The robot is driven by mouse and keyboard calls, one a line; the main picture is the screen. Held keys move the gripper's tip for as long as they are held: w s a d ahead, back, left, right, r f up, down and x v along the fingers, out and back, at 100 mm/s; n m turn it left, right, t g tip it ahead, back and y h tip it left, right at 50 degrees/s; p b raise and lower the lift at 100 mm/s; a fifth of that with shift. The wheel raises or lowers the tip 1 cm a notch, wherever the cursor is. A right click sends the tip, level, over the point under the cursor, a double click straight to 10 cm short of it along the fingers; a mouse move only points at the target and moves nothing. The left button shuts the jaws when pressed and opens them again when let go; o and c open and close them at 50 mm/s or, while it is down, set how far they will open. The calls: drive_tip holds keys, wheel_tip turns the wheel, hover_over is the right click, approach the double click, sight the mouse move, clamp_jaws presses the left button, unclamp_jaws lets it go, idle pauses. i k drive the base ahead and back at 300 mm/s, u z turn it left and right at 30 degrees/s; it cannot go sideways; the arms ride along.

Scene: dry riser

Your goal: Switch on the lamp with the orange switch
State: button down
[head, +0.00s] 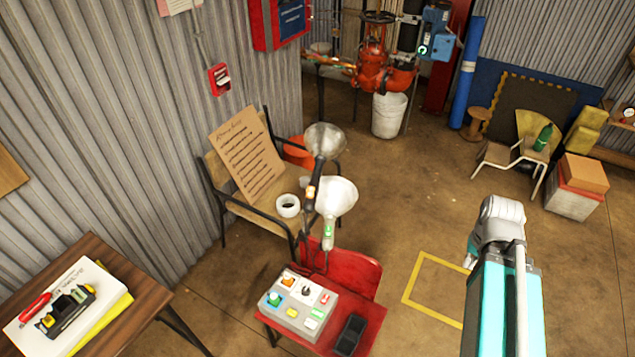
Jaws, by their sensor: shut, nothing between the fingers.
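Two lamps with cone-shaped heads stand close together behind the red chair. The farther lamp (325,140) has a greyish head and a dark stem with a small orange part (310,193), which looks like its switch. The nearer lamp (337,196) has a white head and a pale handle with a green part (328,231). I cannot tell clearly whether either lamp is lit. My arm rises at the lower right, apart from both lamps. No gripper fingers show.
A grey box (292,313) with several coloured buttons, one orange, and a black tray (350,335) lie on the red chair (355,270). A wooden bench (235,208) stands behind, a table (95,250) at left. Floor inside the yellow outline (425,305) is clear.

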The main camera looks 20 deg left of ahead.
sight(311, 192)
drive_tip(key=k, duration=1.25)
drive_tip(key=u, duration=0.5)
drive_tip(key=i, duration=1)
drive_tip(key=z, duration=0.05)
